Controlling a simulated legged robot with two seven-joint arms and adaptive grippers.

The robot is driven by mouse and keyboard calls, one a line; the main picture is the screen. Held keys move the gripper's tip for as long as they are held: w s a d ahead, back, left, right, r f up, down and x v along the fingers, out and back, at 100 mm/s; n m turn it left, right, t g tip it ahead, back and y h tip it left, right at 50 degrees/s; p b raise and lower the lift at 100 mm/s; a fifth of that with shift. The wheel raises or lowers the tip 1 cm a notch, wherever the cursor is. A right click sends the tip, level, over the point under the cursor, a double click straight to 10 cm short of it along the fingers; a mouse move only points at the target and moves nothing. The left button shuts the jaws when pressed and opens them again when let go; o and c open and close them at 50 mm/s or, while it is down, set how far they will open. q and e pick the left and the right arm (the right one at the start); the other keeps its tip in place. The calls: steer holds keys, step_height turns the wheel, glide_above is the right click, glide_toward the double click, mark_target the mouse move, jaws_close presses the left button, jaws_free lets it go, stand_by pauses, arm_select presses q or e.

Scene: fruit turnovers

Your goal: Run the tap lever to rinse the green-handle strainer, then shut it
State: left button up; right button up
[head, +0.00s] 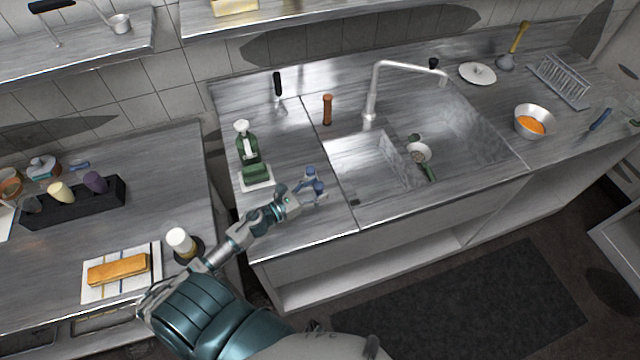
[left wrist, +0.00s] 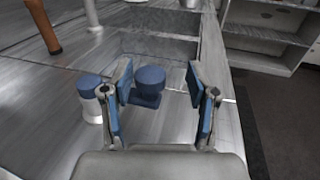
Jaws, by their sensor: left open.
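An upright orange-brown handle-like piece (head: 327,110) stands left of the tap and also shows in the left wrist view (left wrist: 45,28). My left gripper (left wrist: 160,88) is open over the counter left of the basin. A blue round-topped piece (left wrist: 150,78) shows between its fingers, not gripped. My right gripper is out of view.
A white piece with a blue top (left wrist: 91,92) stands just left of the left fingers. A green bottle and dark green sponge-like block (head: 256,170) stand left of the gripper. A bowl with orange contents (head: 533,122) and a rack (head: 560,82) are right of the basin.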

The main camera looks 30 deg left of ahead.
arm_select(q)
steer(key=shift+x, duration=0.95)
steer(key=shift+w+a, duration=0.1)
steer(key=shift+w+a+f, duration=0.1)
steer(key=shift+a, duration=0.25)
steer(key=shift+a+f, duration=0.2)
steer(key=shift+a, duration=0.45)
steer(key=shift+d, duration=0.1)
steer(key=shift+c, duration=1.2)
steer(key=shift+d+r, duration=0.1)
steer(key=shift+d, duration=0.15)
steer(key=c, duration=0.4)
steer(key=shift+d+r, duration=0.2)
steer(key=shift+d, duration=0.3)
jaws_close()
steer(key=shift+a, duration=0.35)
steer(key=shift+r, duration=0.1)
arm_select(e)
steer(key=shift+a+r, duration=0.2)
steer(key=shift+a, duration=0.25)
